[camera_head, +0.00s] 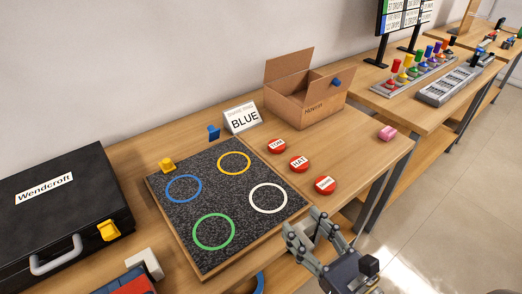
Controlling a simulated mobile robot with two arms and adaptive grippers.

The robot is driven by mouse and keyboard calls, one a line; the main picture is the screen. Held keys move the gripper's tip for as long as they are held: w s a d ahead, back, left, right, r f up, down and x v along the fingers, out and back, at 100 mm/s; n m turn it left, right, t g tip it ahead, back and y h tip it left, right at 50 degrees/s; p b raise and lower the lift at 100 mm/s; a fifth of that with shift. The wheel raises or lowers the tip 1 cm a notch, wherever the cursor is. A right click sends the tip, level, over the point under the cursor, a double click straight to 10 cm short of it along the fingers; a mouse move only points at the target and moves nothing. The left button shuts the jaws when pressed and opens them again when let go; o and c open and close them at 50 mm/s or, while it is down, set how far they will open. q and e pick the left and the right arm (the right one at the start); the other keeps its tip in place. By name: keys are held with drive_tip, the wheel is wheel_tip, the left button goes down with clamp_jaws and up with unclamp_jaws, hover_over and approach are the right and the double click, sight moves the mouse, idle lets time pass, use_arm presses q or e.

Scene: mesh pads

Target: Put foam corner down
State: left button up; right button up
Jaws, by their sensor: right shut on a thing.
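My right gripper (314,228) is in from the bottom right, just off the front right corner of the dark mesh pad. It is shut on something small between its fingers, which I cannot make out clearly. A white L-shaped piece (147,262), which looks like a foam corner, lies on the table at the lower left, beside the black case. The mesh pad (221,200) carries a blue, a yellow, a white and a green ring, all empty. My left gripper is not in view.
A black case (60,212) stands at the left. A yellow block (167,165) and a blue piece (214,132) are at the pad's back edge. Red buttons (299,163) line its right. A sign (241,118) and open carton (300,100) stand behind. A pink block (387,133) is near the table's right edge.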

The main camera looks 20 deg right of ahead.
drive_tip(key=shift+w+f+m+h, duration=0.15)
drive_tip(key=shift+m+h, duration=0.2)
drive_tip(key=shift+h, duration=0.2)
drive_tip(key=shift+w+f+m+h, duration=0.1)
drive_tip(key=shift+m+h, duration=0.25)
drive_tip(key=shift+h, duration=0.2)
drive_tip(key=shift+w+a+f+m+t+h, duration=0.1)
drive_tip(key=shift+w+a+m+t+h, duration=0.1)
drive_tip(key=shift+m+h, duration=0.25)
drive_tip(key=shift+w+a+f+m+t+h, duration=0.15)
drive_tip(key=shift+m+h, duration=0.1)
drive_tip(key=shift+h, duration=0.4)
drive_tip(key=shift+r, duration=0.1)
